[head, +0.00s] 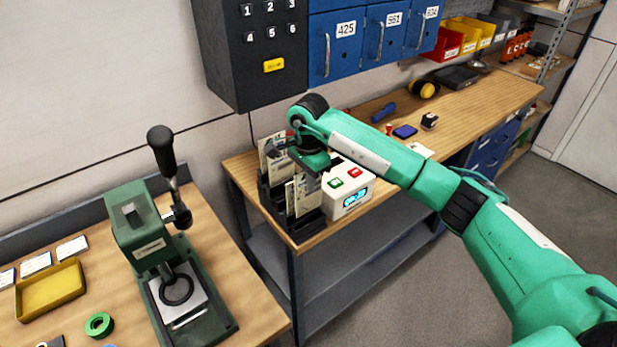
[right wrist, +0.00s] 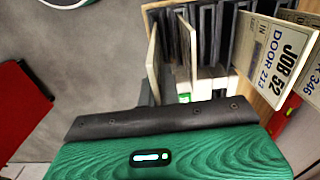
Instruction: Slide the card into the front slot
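A dark slotted card rack (head: 275,200) stands on the near end of the right bench, with cream cards upright in it. One card (head: 304,194) is at the rack's front and another (head: 271,155) is further back. My right gripper (head: 305,165) is over the rack, just above the front card; its fingertips are hidden, and I cannot tell if it grips that card. In the right wrist view, a card (right wrist: 153,62) shows edge-on beside the dark slots (right wrist: 206,35). A card reading JOB 52, DOOR 213 (right wrist: 272,58) is at the right. My left gripper is out of view.
A white box (head: 346,187) with green and red buttons and a lit display sits close right of the rack. A green lever press (head: 150,240) and yellow tray (head: 50,291) are on the left bench. A gap separates the benches.

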